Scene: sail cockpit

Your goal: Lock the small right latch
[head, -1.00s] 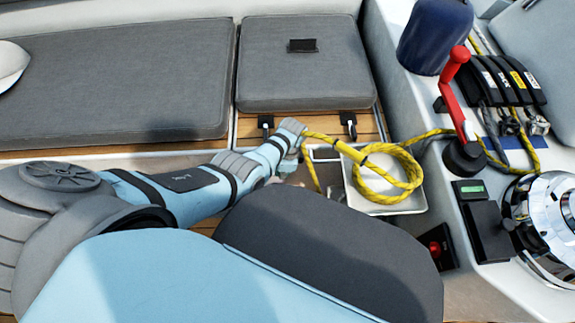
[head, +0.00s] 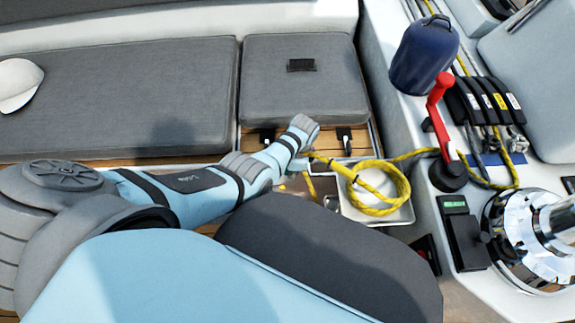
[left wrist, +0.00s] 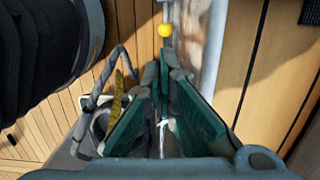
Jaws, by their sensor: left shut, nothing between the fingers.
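The small right latch (head: 344,140) is a dark fitting with a white part, on the wood strip at the front edge of the small grey seat (head: 305,85). A similar left latch (head: 267,138) sits on the same strip. My left gripper (head: 298,166) is just left of the right latch and a little in front of it, partly hidden by its own wrist. In the left wrist view its green-padded fingers (left wrist: 163,85) are shut and empty. I cannot tell the right latch's position clearly. My right gripper is not in view.
A coiled yellow rope (head: 378,190) lies over a white tray (head: 405,214) close to my gripper's right. A red-handled winch lever (head: 438,105) and blue bag (head: 424,58) stand further right. A yellow ball (left wrist: 165,30) is ahead of the fingers in the wrist view.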

